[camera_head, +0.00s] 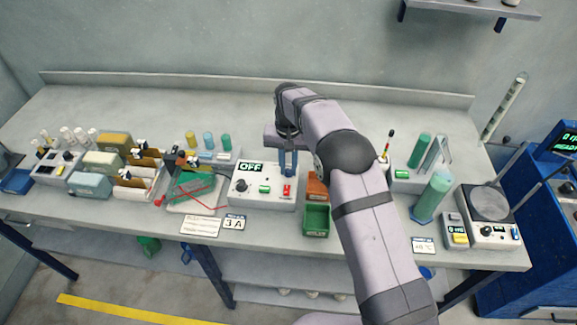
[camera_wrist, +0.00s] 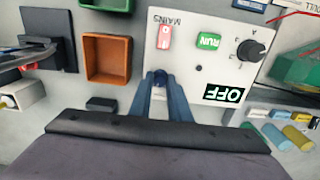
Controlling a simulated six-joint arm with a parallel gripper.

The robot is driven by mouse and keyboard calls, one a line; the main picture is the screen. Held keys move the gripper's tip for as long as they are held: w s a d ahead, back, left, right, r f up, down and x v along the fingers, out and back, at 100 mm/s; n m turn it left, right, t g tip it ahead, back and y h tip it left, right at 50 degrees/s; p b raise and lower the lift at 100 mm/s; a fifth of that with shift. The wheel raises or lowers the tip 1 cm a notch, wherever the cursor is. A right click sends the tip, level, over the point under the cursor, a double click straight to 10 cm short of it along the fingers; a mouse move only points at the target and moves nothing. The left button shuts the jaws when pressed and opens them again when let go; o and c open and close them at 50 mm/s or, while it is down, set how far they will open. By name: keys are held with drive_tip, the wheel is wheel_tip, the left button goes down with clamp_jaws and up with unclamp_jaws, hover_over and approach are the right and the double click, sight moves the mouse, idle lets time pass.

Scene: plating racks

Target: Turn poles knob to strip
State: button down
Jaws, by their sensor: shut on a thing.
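The white power box (camera_head: 262,203) stands mid-bench, its display (camera_head: 250,168) reading OFF. It carries a black pointer knob (camera_head: 241,185), a green RUN button (camera_head: 264,188) and a red MAINS switch (camera_head: 287,190). My gripper (camera_head: 289,174) reaches down to the back right of the box's panel. In the wrist view my gripper (camera_wrist: 160,77) has its blue fingers closed together on a small part of the panel, which I take as the poles knob. The fingers hide most of it, so its pointer direction cannot be read. The black pointer knob (camera_wrist: 251,50) is apart from the fingers.
An orange bin (camera_head: 317,184) and a green bin (camera_head: 316,220) stand right of the box. A green tray with red wire (camera_head: 193,188) lies to the left. A hotplate (camera_head: 489,205) sits far right.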

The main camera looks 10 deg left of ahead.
sight(289, 170)
drive_tip(key=shift+w+r+m, duration=0.1)
drive_tip(key=shift+m, duration=1.2)
drive_tip(key=c, duration=1.7)
unclamp_jaws()
drive_tip(key=shift+o, duration=0.2)
drive_tip(key=shift+r+b, duration=1.2)
drive_tip(key=shift+r, duration=2.45)
drive_tip(key=shift+d, duration=0.1)
